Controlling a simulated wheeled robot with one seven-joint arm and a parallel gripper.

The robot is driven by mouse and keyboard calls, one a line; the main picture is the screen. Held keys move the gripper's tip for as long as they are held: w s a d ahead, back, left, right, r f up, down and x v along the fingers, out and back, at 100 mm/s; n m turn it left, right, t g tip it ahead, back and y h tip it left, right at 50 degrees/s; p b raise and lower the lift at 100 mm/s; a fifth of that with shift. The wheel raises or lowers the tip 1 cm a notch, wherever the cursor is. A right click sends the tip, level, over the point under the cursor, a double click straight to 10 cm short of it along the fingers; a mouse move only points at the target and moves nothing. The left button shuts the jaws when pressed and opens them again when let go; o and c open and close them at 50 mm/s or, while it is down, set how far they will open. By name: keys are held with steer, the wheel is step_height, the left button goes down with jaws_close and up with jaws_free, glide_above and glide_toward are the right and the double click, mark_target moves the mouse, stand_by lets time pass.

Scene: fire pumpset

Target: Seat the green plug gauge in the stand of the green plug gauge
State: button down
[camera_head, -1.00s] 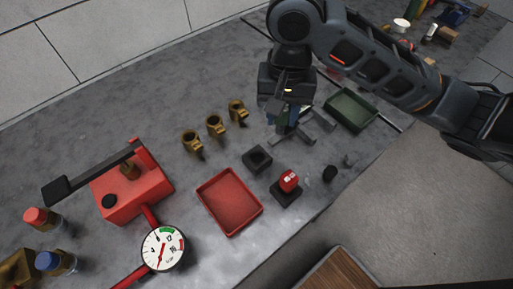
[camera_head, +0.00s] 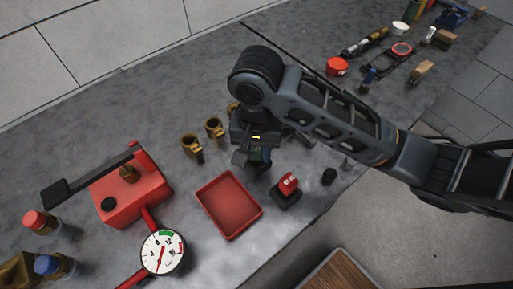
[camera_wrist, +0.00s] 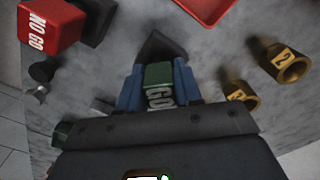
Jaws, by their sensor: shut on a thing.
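My gripper (camera_wrist: 158,88) is shut on the green plug gauge (camera_wrist: 158,76), a green block marked GO between the blue fingertips. The dark stand (camera_wrist: 161,43) shows just beyond the gauge in the wrist view, partly covered by it. I cannot tell whether the gauge touches the stand or is still above it. In the head view my gripper (camera_head: 258,156) points down over the stand's spot and hides most of the stand and gauge.
The red NO GO gauge (camera_head: 288,182) sits in its own dark stand (camera_head: 286,198) close by on the right. A red tray (camera_head: 229,204) lies on the near left. Brass fittings (camera_head: 192,145) stand behind on the left. A red pump box with a dial gauge (camera_head: 162,251) is further left.

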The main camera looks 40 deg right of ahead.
steer(key=c, duration=0.8)
jaws_free()
steer(key=shift+f, duration=0.1)
steer(key=shift+o, duration=0.2)
step_height(320, 180, up, 12)
stand_by(0.4)
